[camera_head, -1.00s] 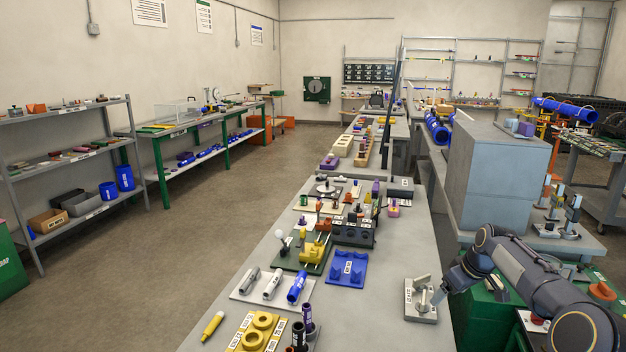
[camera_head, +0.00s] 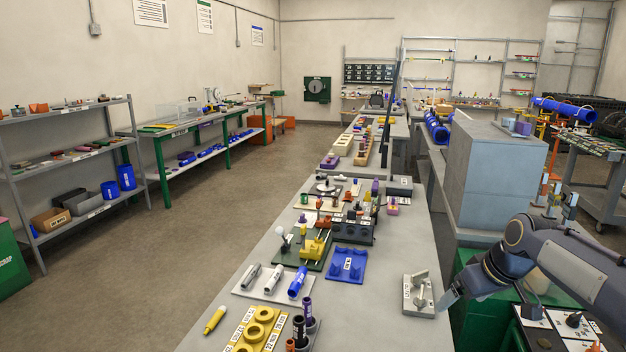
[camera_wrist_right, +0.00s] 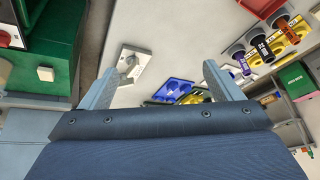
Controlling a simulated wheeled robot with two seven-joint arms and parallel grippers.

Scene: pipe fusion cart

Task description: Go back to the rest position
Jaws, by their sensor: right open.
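My right gripper (camera_head: 449,299) comes in from the right in the head view, beside the right edge of the bench. In the right wrist view its two fingers (camera_wrist_right: 158,92) are spread apart with nothing between them. A grey stand (camera_head: 420,296) with a label lies on the bench just left of the gripper, apart from it; it also shows in the wrist view (camera_wrist_right: 130,66). My left gripper is not in view.
The grey bench (camera_head: 385,325) holds a blue tray (camera_head: 346,265), a yellow block with round holes (camera_head: 257,326), dark tubes (camera_head: 301,328) and a yellow pen-like tool (camera_head: 214,320). A grey-blue cabinet (camera_head: 490,175) and green box (camera_head: 470,320) stand right of the bench.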

